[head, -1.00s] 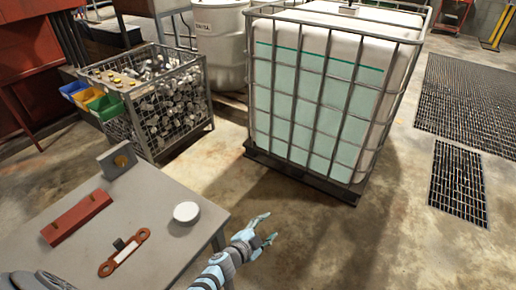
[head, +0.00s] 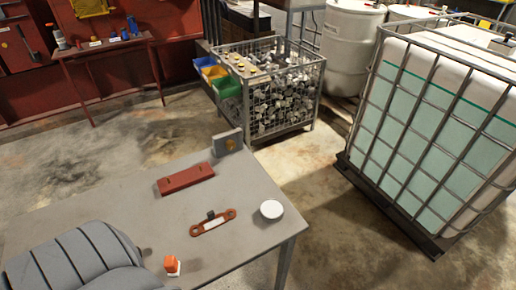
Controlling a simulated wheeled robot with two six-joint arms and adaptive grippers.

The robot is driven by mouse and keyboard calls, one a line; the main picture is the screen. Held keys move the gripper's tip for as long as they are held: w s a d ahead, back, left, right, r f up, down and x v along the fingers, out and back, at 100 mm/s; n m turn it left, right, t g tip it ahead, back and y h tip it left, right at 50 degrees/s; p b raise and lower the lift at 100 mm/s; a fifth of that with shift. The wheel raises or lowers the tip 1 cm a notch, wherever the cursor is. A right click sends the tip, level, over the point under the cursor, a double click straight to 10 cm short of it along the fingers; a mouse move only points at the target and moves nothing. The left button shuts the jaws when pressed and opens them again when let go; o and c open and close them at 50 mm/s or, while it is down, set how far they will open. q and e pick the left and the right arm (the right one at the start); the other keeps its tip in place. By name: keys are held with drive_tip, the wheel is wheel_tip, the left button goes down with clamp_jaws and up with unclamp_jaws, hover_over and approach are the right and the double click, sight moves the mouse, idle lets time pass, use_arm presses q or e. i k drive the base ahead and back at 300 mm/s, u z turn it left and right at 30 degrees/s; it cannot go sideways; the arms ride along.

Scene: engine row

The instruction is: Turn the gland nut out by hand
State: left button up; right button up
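On the grey table (head: 115,190), a grey upright block (head: 222,138) stands at the far edge with a round brass-coloured fitting (head: 230,144) on its near face. The fitting may be the gland nut; it is too small to make out threads or flats. In front of it lies a red bar (head: 186,179). Nearer is an orange-brown flat piece (head: 213,222) with a pale middle and a small dark block (head: 211,214) at its edge. Neither of my grippers is in view.
A white round disc (head: 271,209) and a small orange-and-white object (head: 172,266) are on the table. A wire cage of metal parts (head: 285,100) stands behind it. A caged liquid tank (head: 430,130) stands at the right. Floor between table and tank is clear.

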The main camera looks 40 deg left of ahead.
sight(230, 144)
drive_tip(key=z, duration=1.05)
drive_tip(key=i, duration=0.85)
drive_tip(key=u, duration=2.4)
